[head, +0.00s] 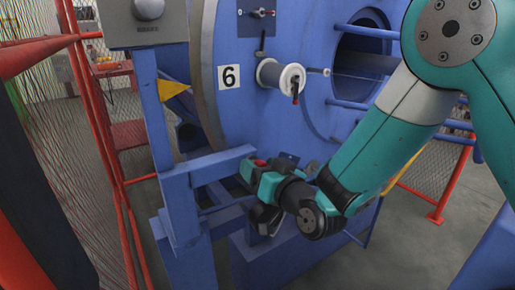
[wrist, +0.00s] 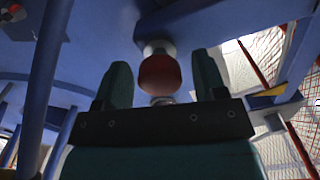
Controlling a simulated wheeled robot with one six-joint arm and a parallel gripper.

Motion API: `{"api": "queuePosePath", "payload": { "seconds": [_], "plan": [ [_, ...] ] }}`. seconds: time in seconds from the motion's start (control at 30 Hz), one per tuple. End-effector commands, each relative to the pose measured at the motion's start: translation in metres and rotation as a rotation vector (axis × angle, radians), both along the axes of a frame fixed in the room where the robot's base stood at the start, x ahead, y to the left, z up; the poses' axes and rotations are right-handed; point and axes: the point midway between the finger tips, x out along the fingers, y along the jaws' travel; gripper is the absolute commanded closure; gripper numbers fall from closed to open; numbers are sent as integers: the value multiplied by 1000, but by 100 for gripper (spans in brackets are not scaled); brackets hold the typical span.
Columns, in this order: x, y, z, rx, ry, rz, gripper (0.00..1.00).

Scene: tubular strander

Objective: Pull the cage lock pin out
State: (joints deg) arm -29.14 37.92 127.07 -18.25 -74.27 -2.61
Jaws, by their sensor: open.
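The cage lock pin shows in the wrist view as a dark red knob (wrist: 160,76) below a pale metal collar on a blue part. My gripper (wrist: 161,70) is open, with one finger on each side of the knob and a visible gap on both sides. In the head view my gripper (head: 254,172) is low at the front of the blue machine, by a blue beam. A small red spot (head: 260,162) shows there, probably the knob. The pin's shaft is hidden, and I cannot tell whether the fingers touch the knob.
A blue post (head: 160,135) holds a grey box (head: 145,24). Red mesh fencing (head: 75,120) stands at left. Grey floor (head: 425,245) is open at right.

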Motion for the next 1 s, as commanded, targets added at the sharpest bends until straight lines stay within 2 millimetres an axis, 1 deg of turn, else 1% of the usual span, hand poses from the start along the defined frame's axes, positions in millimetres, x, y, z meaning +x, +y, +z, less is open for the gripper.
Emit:
{"api": "queuePosePath", "payload": {
  "seconds": [0.03,0.2,0.5,0.53,0.57,0.6,0.67,0.7,0.77,0.8,0.9,0.97,1.0],
  "plan": [
    [4,4,4,-1,1,1,35],
    [12,8,1,-1,1,0,35],
    [14,9,-1,1,1,0,35],
    [14,9,-1,0,1,0,38],
    [14,9,-1,0,1,0,44],
    [14,9,-1,0,1,0,54],
    [14,9,-1,0,1,0,68],
    [14,9,-1,0,0,0,77],
    [14,9,-1,0,0,0,90],
    [14,9,-1,0,0,0,100],
    [11,11,0,-1,1,3,100],
    [4,16,0,-2,2,16,100],
    [-3,21,1,-2,2,29,100]
  ]
}}
